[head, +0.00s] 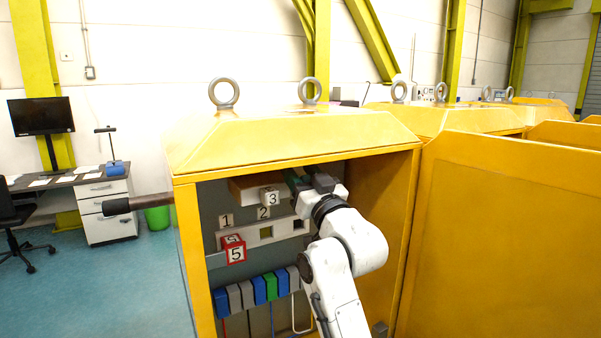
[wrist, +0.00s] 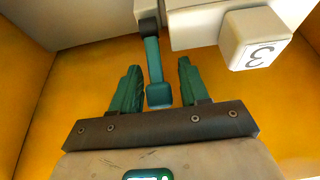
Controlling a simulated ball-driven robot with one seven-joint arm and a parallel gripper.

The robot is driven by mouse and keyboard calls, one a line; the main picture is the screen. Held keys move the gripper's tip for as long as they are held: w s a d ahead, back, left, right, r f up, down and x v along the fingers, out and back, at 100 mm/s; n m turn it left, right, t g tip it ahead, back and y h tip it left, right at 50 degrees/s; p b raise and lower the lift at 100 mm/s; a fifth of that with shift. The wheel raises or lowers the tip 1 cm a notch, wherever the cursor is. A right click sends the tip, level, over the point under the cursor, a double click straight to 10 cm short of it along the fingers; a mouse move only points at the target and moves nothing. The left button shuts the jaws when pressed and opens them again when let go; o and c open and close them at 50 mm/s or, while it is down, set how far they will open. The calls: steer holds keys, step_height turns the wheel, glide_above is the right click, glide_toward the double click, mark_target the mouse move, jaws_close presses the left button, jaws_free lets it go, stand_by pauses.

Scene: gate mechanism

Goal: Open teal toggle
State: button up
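The teal toggle (wrist: 159,95) is a slim lever with a wider squared end, hanging from a dark pivot at the top of the wrist view. My gripper (wrist: 158,66) is open, with one green finger on each side of the toggle. A visible gap separates the toggle from both fingers. In the head view my gripper (head: 308,182) is inside the yellow cabinet, at the upper right of the grey panel. There my arm and gripper largely hide the toggle.
A white block marked 3 (wrist: 255,40) is close to the right of the toggle; it also shows in the head view (head: 271,196). A red block marked 5 (head: 235,251) and several coloured switches (head: 258,291) are lower on the panel.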

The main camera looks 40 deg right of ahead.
jaws_close()
steer(key=shift+f, duration=0.1)
